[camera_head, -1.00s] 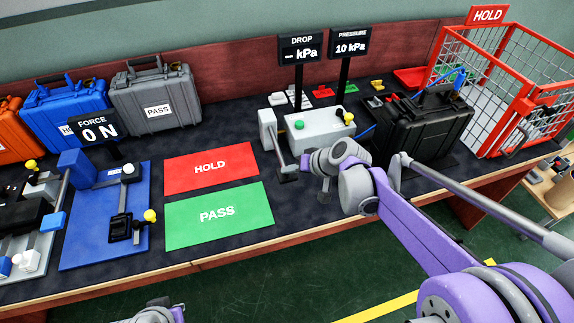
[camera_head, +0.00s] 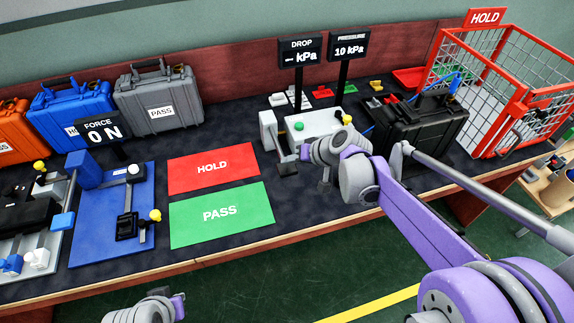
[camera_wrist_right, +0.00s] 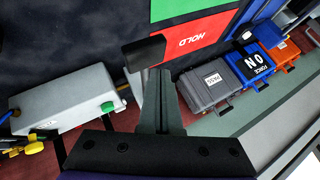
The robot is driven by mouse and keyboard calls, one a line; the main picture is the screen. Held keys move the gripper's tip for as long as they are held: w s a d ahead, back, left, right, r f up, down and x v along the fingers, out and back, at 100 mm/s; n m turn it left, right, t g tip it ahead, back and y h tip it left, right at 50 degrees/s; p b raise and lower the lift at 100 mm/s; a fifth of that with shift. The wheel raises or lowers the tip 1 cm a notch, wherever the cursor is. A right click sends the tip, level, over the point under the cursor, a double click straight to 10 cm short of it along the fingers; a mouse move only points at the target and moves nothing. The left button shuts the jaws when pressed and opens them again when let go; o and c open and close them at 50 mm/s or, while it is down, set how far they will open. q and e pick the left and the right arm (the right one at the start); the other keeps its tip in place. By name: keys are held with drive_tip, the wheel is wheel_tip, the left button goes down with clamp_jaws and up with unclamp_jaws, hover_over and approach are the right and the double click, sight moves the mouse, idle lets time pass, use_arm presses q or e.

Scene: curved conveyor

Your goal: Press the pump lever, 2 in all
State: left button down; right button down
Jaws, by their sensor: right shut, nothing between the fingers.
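The pump is a light grey box (camera_head: 314,123) with a green button and a lever (camera_head: 279,150) at its left side. The lever's black end pad (camera_head: 287,169) hangs over the dark table top; in the right wrist view the pad (camera_wrist_right: 143,52) is just beyond my fingertips. My right gripper (camera_head: 306,152) is shut and empty, close beside the lever end; whether they touch I cannot tell. In the wrist view its fingers (camera_wrist_right: 158,74) are together. My left gripper (camera_head: 179,305) is low at the bottom edge, away from the pump; its fingers are unclear.
A pressure display (camera_head: 349,48) reads 10 kPa; the drop display (camera_head: 300,52) shows dashes. A black case (camera_head: 425,128) stands right of the pump, near a red wire cage (camera_head: 515,85). Red HOLD (camera_head: 212,167) and green PASS (camera_head: 221,214) mats lie left.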

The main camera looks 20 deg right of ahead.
drive_tip(key=shift+r+p, duration=1.9)
drive_tip(key=shift+r, duration=0.65)
drive_tip(key=s+d+f+g+h+p, duration=0.1)
drive_tip(key=s+h, duration=0.1)
drive_tip(key=s, duration=1.1)
drive_tip(key=s+d+f+n+h+p, duration=0.1)
drive_tip(key=s+f+h, duration=0.1)
drive_tip(key=s, duration=1.1)
drive_tip(key=shift+d+f+g+h, duration=0.2)
drive_tip(key=shift+g+h, duration=0.2)
drive_tip(key=shift+h, duration=0.4)
